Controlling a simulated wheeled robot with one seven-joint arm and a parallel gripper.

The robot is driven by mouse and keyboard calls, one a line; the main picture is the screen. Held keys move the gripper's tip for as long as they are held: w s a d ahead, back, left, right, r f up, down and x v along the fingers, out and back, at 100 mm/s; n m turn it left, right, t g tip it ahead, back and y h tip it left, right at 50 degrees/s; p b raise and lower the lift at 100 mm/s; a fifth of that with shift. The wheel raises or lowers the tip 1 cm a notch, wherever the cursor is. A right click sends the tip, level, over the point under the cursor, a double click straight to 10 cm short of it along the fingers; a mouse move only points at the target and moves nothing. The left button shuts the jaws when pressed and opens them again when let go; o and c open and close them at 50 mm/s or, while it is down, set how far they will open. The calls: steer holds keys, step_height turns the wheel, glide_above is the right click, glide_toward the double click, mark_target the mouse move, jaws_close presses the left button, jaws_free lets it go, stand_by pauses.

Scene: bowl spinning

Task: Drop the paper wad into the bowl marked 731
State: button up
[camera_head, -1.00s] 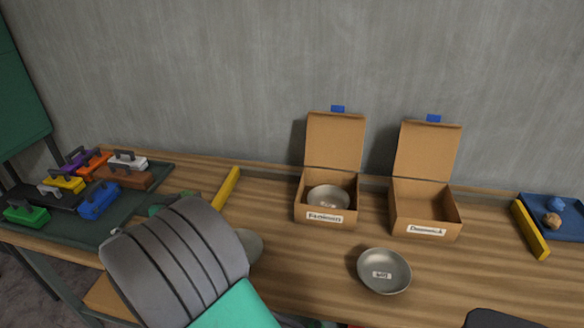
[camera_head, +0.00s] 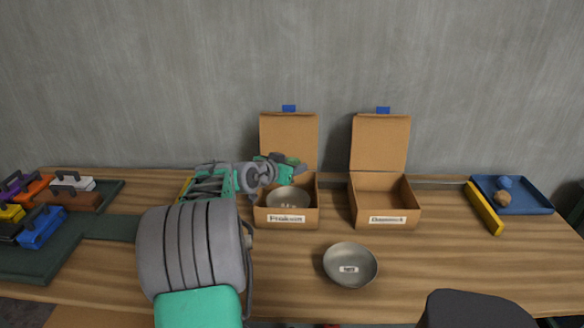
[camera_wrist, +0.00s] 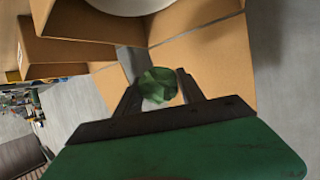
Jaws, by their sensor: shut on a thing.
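My gripper (camera_wrist: 160,90) is shut on a green crumpled paper wad (camera_wrist: 158,85), seen between the fingers in the wrist view. In the head view my gripper (camera_head: 290,160) is above the back of the left open cardboard box (camera_head: 258,215). A grey metal bowl (camera_head: 288,200) sits inside that box; its mark is too small to read. In the wrist view a pale bowl rim (camera_wrist: 125,6) shows at the top edge, apart from the wad. A second grey bowl (camera_head: 350,258) with a white tag stands on the table in front; its number is not readable.
An empty open cardboard box (camera_head: 385,188) stands to the right. A yellow bar (camera_head: 484,208) and a blue tray (camera_head: 530,196) with a blue and a brown wad lie farther right. Toolbox-like blocks (camera_head: 45,215) stand on a dark mat at left.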

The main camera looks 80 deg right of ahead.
step_height(320, 180, down, 6)
steer(key=shift+b, duration=0.95)
steer(key=o, duration=1.4)
steer(key=shift+c, duration=0.2)
steer(key=v, duration=0.8)
